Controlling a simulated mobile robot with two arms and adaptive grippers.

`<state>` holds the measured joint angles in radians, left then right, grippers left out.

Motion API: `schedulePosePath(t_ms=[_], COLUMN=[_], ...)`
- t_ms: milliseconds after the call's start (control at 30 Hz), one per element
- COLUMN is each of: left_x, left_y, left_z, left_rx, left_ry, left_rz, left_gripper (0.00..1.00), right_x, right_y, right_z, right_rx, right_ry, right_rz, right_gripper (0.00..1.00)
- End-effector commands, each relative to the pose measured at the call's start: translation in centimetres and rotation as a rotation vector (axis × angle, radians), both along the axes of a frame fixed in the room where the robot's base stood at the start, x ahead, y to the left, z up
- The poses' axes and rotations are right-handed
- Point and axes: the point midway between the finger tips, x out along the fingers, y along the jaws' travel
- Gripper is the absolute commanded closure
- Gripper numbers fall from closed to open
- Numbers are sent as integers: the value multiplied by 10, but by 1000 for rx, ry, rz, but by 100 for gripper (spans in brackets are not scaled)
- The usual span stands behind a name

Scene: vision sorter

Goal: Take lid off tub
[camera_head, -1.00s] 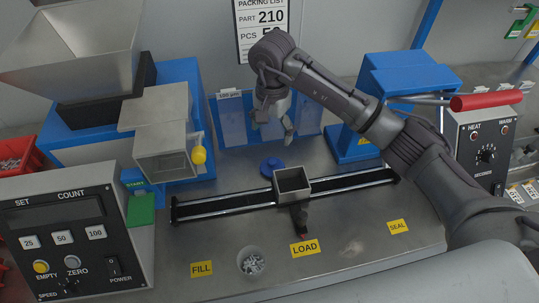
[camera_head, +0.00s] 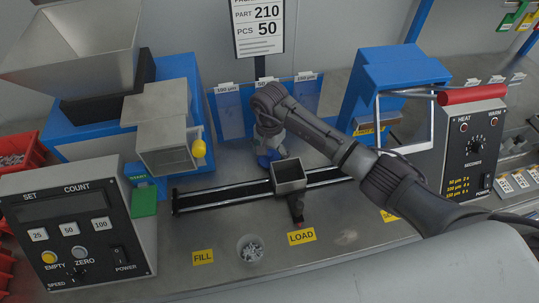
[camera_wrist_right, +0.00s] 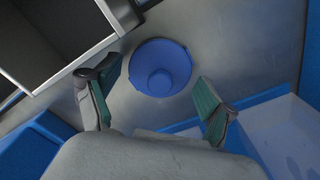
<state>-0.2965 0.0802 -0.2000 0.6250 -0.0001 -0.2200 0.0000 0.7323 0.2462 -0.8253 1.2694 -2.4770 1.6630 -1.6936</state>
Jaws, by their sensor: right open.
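The blue round lid (camera_wrist_right: 160,68) with a knob in its middle shows whole in the right wrist view, on the grey metal bench top. In the head view the lid (camera_head: 264,161) is partly hidden by my right gripper (camera_head: 274,152), behind the square holder on the rail. In the wrist view the right gripper (camera_wrist_right: 163,103) is open, its green-padded fingers apart on either side of the lid and not touching it. A small round tub (camera_head: 250,248) of pale pieces stands uncovered between the FILL and LOAD labels. My left gripper is out of view.
The square holder (camera_head: 289,178) sits on the rail (camera_head: 220,198), close in front of the right gripper. Blue bins (camera_head: 229,115) stand behind it. The counting machine (camera_head: 75,230) is at the left, the heat sealer (camera_head: 470,150) at the right.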

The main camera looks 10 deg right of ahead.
Motion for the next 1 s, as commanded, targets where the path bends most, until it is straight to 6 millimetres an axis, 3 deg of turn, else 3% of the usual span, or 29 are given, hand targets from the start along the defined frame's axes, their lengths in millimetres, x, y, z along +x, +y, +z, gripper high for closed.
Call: schedulePosePath(t_ms=[200,400,533,1000], left_x=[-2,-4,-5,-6], left_y=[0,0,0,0], left_z=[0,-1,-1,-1], left_rx=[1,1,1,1], left_ry=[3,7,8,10], left_rz=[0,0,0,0], left_gripper=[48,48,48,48], right_x=[0,0,0,-3], right_y=[0,0,0,0], right_z=[-1,-1,-1,-5], right_rx=[1,0,0,-2], right_ry=[-1,0,1,8], right_rz=[1,1,0,1], right_gripper=[17,49,60,71])
